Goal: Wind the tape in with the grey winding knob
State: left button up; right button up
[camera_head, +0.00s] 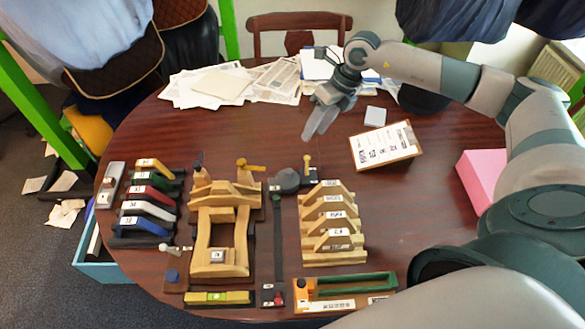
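The tape (277,235) is a dark strip running toward the near edge of the table from a dark grey round case (286,180). The grey winding knob seems to be part of this round case, but it is too small to make out clearly. A small red piece lies by the strip's near end. My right gripper (312,136) is above the table, beyond and to the right of the case, apart from it. Its fingers point down and look close together; whether they are fully shut is unclear. I see nothing held. My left gripper is out of view.
A wooden saddle frame (205,235) stands left of the tape and a labelled wooden rack (330,240) right of it. A yellow-topped peg (307,163) is close to the case. A clipboard (386,146) and pink block (478,180) lie to the right. Papers cover the back.

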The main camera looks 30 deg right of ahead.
aim_at(290, 171)
jog(key=n, duration=0.2)
jog(key=s+n, duration=0.1)
jog(key=n, duration=0.2)
jog(key=a+n+t+b, duration=0.1)
jog(key=n, duration=0.2)
jog(key=shift+s+r, duration=0.25)
jog(key=shift+s, duration=0.15)
jog(key=shift+f, duration=0.1)
jog(key=p+x, duration=0.6)
jog(key=x, duration=0.9)
jog(key=shift+w+a+f, duration=0.1)
jog(key=shift+w+f, duration=0.05)
jog(key=shift+f, duration=0.05)
jog(key=shift+x, duration=0.85)
grip_shut()
